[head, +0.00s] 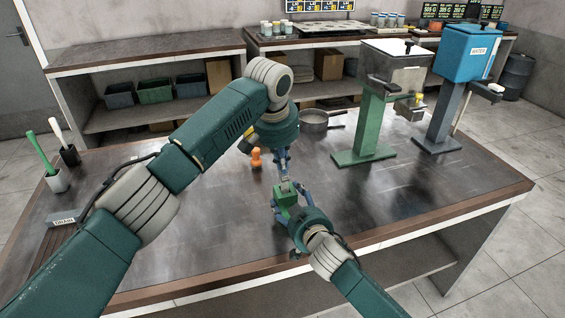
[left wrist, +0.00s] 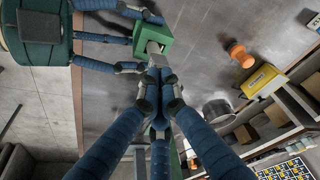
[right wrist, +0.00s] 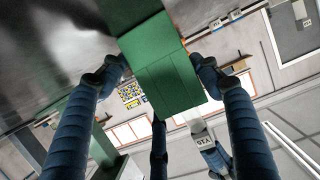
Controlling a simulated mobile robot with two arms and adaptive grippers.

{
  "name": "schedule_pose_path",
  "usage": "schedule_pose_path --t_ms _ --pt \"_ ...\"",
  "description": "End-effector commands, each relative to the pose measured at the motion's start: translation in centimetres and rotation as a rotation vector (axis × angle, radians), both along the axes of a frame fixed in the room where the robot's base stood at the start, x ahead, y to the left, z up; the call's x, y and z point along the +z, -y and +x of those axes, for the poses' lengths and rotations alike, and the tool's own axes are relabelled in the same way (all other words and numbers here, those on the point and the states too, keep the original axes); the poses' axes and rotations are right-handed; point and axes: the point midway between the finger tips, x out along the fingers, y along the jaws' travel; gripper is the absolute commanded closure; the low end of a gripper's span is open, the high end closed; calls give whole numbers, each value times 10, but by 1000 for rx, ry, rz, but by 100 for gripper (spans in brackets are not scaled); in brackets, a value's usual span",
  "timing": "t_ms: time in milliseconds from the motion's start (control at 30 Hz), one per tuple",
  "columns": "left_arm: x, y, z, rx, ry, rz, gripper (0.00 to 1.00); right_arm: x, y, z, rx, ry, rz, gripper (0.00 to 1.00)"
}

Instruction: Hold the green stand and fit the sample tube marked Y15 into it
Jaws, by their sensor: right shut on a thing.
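The green stand (head: 287,201) is held above the table by my right gripper (head: 296,213), which is shut on it. The stand fills the upper middle of the right wrist view (right wrist: 165,70), between the right fingers. The sample tube (right wrist: 203,137) is pale, with a dark-lettered white label that looks like an upside-down Y15. My left gripper (head: 284,168) is shut on the tube, above the stand. In the left wrist view the tube's end (left wrist: 155,48) is at the green stand (left wrist: 150,38). I cannot tell whether it is inside the opening or only against it.
An orange object (head: 256,157) and a grey pan (head: 314,122) stand on the table behind the grippers. A green-posted machine (head: 372,130) and a blue water tank (head: 467,60) stand at the back right. The table (head: 400,205) is clear to the right.

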Motion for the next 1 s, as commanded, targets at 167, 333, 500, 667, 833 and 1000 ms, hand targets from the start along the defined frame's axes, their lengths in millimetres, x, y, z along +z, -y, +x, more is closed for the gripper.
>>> schedule_pose_path --t_ms 167,333,500,667,833,1000 --pt "-1 0 0 0 0 0 100 -1 1 0 -1 -1 -1 65" --pt "-4 0 0 0 0 0 100 -1 1 0 -1 -1 -1 65" --pt "-4 0 0 0 1 0 100 -1 1 0 -2 0 -2 65" --pt "4 0 0 0 1 0 100 -1 1 0 -2 0 -2 65" --pt "20 1 0 0 1 -1 100 -1 1 0 -2 0 -2 65" --pt "27 0 -1 0 0 0 100 -1 1 0 -2 0 -2 65"
